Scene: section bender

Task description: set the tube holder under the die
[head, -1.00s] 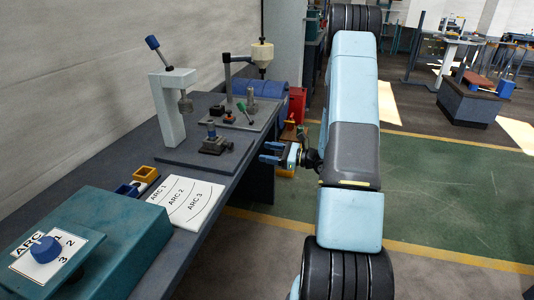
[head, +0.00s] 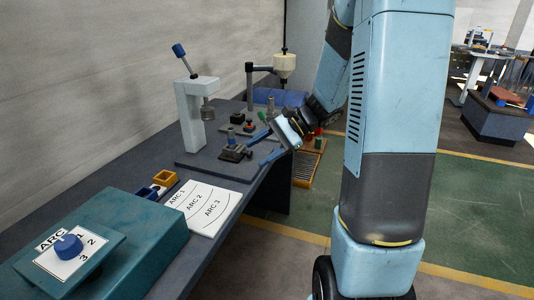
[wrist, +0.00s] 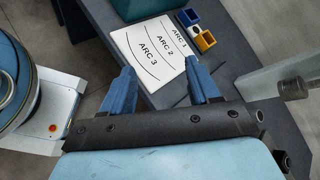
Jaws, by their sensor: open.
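The bender's press frame (head: 192,125) is a pale upright post on a dark base plate, with the grey die (head: 207,112) hanging from its arm. The die also shows at the right edge of the wrist view (wrist: 293,88). What looks like the tube holder (head: 232,152), a small dark block with an upright piece on it, sits on the base plate, right of the die and not under it. My gripper (head: 258,148) is open, its blue fingers just right of the holder at the bench edge. In the wrist view nothing shows between the fingers (wrist: 163,75); the holder is not visible there.
The arc card (head: 203,206) lies on the bench, with yellow (head: 165,178) and blue (head: 150,192) bins beside it. A teal selector box (head: 120,235) is at the front. A lamp-like stand (head: 250,85) and small fittings stand behind the holder.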

